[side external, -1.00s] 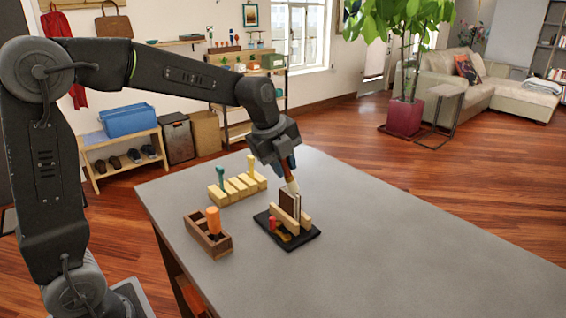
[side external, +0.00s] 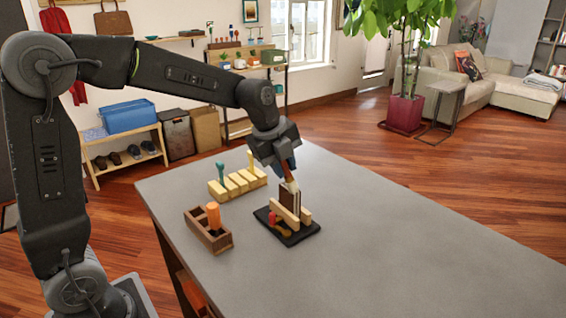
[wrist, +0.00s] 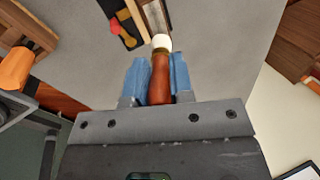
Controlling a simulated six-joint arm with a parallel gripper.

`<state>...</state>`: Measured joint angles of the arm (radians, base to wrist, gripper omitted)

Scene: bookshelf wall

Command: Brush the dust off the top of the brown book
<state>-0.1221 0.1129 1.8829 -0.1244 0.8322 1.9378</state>
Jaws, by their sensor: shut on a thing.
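The brown book (side external: 289,196) stands upright between light wooden blocks on a black base (side external: 290,238). My gripper (side external: 285,167) is just above it, tilted down. In the wrist view my gripper (wrist: 158,78) has its blue fingers shut on the reddish-brown handle of a brush (wrist: 161,80). The brush's pale bristle end (wrist: 162,42) points at the book, at or very near its top; I cannot tell whether it touches. The book's top (wrist: 155,18) is partly cut off at the wrist view's upper edge. Dust is too small to make out.
A wooden box (side external: 208,238) with an orange-handled tool (side external: 213,214) stands left of the book. A slotted light wooden rack (side external: 237,187) with a green and a yellow tool stands behind it. A red item (side external: 272,219) lies on the black base. The table's right side is clear.

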